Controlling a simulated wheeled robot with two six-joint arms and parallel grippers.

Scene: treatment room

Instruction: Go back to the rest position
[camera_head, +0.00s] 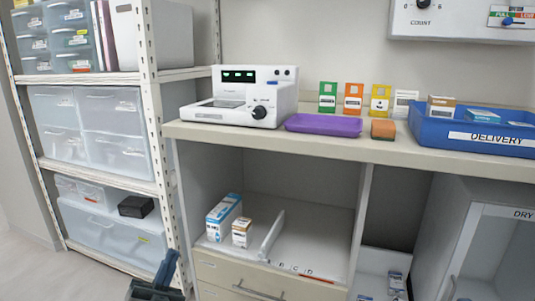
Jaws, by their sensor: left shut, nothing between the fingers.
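My left gripper (164,275) shows at the bottom left of the head view, low in front of the shelf rack and left of the drawer. Its fingers are shut with nothing held between them. It is apart from the counter and from the boxes. My right gripper is not in the head view.
A counter (400,154) carries a white device (240,97), a purple tray (323,125), several small cards and a blue DELIVERY tray (480,133). Below, a blue-white box (223,217) and a smaller box (242,232) stand in a cubby. A shelf rack (160,150) stands left.

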